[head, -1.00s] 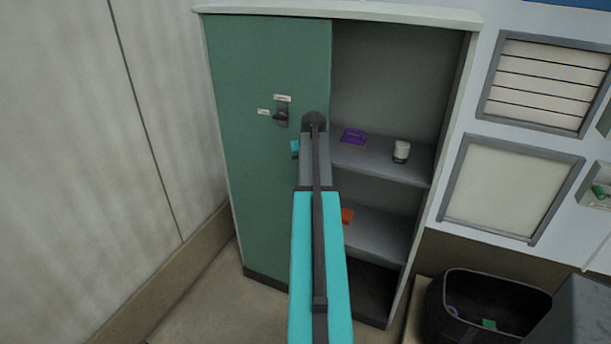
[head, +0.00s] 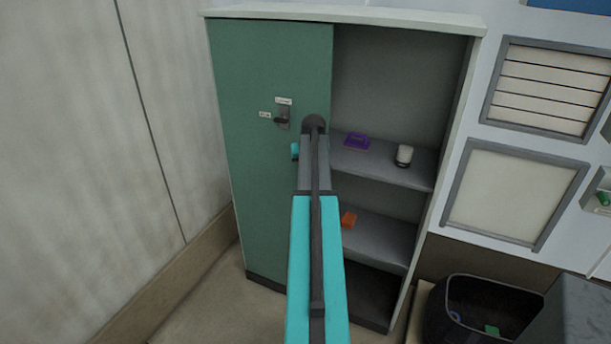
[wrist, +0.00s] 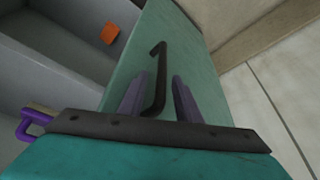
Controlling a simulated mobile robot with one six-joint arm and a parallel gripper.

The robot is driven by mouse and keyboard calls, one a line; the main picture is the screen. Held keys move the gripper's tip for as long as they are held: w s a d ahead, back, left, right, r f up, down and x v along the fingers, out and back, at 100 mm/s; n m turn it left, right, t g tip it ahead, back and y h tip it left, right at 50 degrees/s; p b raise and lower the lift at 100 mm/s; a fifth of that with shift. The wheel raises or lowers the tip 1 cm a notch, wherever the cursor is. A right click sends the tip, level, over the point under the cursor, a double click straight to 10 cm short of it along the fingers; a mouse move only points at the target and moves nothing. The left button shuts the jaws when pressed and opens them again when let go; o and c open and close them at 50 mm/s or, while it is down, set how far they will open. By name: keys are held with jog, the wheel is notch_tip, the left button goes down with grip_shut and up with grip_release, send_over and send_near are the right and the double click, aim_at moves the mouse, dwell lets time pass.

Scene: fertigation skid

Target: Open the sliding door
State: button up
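The green sliding door (head: 235,190) covers the left half of the cabinet, and the right half stands open onto the shelves. In the wrist view the door panel (wrist: 205,75) carries a dark bar handle (wrist: 159,75). My gripper (wrist: 160,78) is open at the door, with one finger on each side of the handle. There is a visible gap between the handle and the right finger; whether the left finger touches it I cannot tell. In the head view my arm hides the handle and most of the gripper.
A dark latch (head: 283,117) with small labels sits on the door. The shelves hold a purple item (head: 356,141), a white cup (head: 404,155) and an orange block (head: 348,219). A black bin (head: 485,315) stands right of the cabinet; a wall (head: 160,120) is on the left.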

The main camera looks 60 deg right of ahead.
jog(key=shift+r, duration=0.15)
jog(key=shift+v, duration=0.9)
jog(key=b+v, duration=0.2)
jog(key=v, duration=0.9)
jog(key=shift+s+a+r, duration=0.15)
jog(key=shift+r, duration=0.15)
